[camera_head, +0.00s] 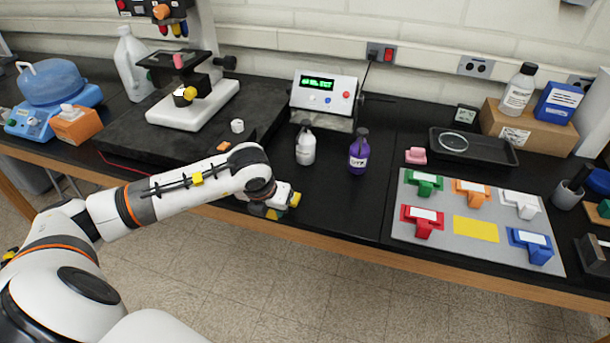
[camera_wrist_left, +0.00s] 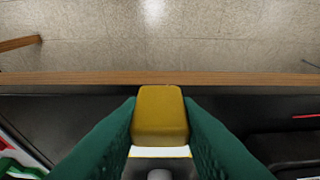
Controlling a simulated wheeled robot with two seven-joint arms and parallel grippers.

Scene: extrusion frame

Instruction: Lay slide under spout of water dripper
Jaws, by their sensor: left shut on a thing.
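My left gripper (camera_head: 272,210) is low at the front edge of the black bench, left of the middle in the head view. In the left wrist view its green fingers (camera_wrist_left: 160,128) are shut on the yellow block-shaped grip of the slide (camera_wrist_left: 160,112). A white strip shows just below this grip. The slide's flat part is mostly hidden. A blue water jug on a blue base (camera_head: 52,112), at the far left of the bench, looks like the water dripper; I cannot make out its spout. My right gripper is not in view.
A microscope (camera_head: 195,108) stands on a dark slab behind my left arm. A white bottle (camera_head: 306,148) and purple bottle (camera_head: 358,155) stand beyond the gripper. A grey board (camera_head: 400,232) holds several colored slide holders and a bare yellow patch (camera_head: 475,229). An orange box (camera_head: 77,127) is by the jug.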

